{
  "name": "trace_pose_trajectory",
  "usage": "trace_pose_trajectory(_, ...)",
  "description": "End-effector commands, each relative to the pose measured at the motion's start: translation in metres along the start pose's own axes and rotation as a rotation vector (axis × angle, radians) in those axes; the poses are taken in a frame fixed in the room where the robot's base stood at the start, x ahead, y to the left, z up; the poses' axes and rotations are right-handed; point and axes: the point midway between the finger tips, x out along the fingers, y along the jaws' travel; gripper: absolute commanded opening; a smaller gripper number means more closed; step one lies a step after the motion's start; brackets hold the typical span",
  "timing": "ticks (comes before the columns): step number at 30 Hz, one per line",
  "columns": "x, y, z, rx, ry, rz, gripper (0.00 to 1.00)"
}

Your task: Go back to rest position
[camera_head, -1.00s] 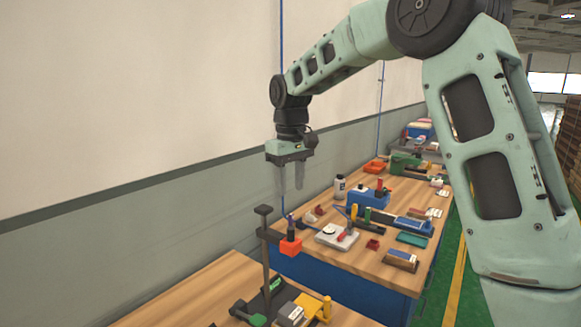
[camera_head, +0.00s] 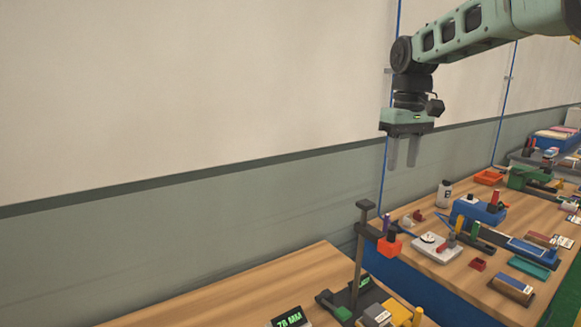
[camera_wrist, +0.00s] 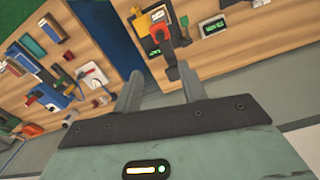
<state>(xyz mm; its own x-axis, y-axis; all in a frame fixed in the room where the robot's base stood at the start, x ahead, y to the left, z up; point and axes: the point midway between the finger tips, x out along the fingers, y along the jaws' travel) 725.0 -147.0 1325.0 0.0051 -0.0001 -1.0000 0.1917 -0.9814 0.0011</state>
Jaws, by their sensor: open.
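My gripper (camera_head: 403,152) hangs fingers down in the head view, high above the gap between the two workbenches and in front of the wall. Its two grey fingers are apart with nothing between them. In the wrist view my gripper (camera_wrist: 160,88) shows the same spread, empty fingers. It touches nothing that I can see. My arm reaches in from the upper right of the head view.
The near wooden bench (camera_head: 235,295) holds a black stand with an orange block (camera_head: 389,247) and a small digital display (camera_head: 290,318). The far bench (camera_head: 440,270) carries a blue box (camera_head: 478,213), a white scale (camera_head: 436,247) and several tools. The wall (camera_head: 200,100) is bare.

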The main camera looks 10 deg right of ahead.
Motion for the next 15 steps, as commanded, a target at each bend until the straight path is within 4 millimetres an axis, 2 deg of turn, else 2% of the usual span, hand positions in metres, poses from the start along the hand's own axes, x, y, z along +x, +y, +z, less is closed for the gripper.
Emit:
trace_pose_trajectory(2,0.007,-0.020,0.004,-0.027,0.000,-0.007,0.41)
trace_pose_trajectory(4,0.017,-0.049,0.011,-0.066,0.003,-0.017,0.41)
trace_pose_trajectory(8,0.047,-0.124,0.043,-0.165,0.008,-0.040,0.41)
trace_pose_trajectory(9,0.058,-0.148,0.057,-0.198,0.010,-0.047,0.41)
trace_pose_trajectory(11,0.074,-0.180,0.082,-0.243,0.012,-0.056,0.41)
trace_pose_trajectory(12,0.085,-0.200,0.101,-0.275,0.014,-0.060,0.41)
trace_pose_trajectory(14,0.102,-0.225,0.132,-0.317,0.014,-0.065,0.41)
trace_pose_trajectory(15,0.114,-0.239,0.153,-0.345,0.013,-0.067,0.41)
